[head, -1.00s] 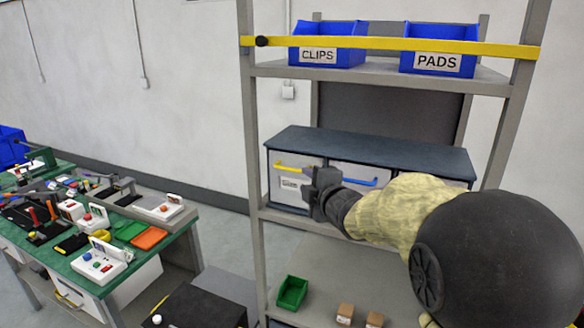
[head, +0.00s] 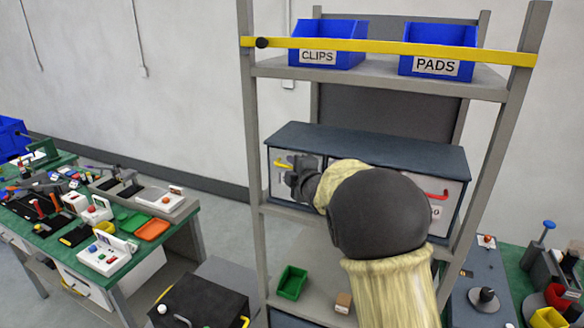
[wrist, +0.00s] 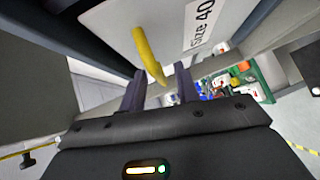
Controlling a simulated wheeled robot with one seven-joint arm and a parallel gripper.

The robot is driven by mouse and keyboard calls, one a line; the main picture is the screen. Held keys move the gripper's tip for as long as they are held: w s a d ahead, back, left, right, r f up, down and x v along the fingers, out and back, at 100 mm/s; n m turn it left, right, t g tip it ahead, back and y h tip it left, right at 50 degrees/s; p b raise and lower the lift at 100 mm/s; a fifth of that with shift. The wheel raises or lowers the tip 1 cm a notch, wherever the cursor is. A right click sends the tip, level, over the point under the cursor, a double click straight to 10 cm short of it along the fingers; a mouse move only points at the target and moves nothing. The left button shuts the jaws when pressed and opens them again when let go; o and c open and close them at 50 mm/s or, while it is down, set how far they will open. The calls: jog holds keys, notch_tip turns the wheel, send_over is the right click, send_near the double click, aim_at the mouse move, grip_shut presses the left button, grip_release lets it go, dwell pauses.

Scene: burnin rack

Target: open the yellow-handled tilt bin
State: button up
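The yellow-handled tilt bin is the left white front (head: 277,182) in the dark bin cabinet (head: 365,144) on the rack's middle shelf. It looks closed, but my gripper covers part of it. Its yellow handle (head: 281,163) shows just left of my gripper (head: 294,170). In the wrist view, the handle (wrist: 146,52) hangs from the white front (wrist: 165,25), labelled "Size 40". My gripper (wrist: 160,74) is open there, with the handle's lower end between its two fingertips. I cannot tell whether either finger touches it.
A red-handled bin (head: 432,195) is at the cabinet's right; my arm hides the middle. A yellow bar (head: 390,44) crosses the rack front above, before blue CLIPS (head: 328,42) and PADS (head: 438,50) bins. A green tray (head: 291,283) sits on the shelf below. A cluttered workbench (head: 150,240) stands left.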

grip_shut()
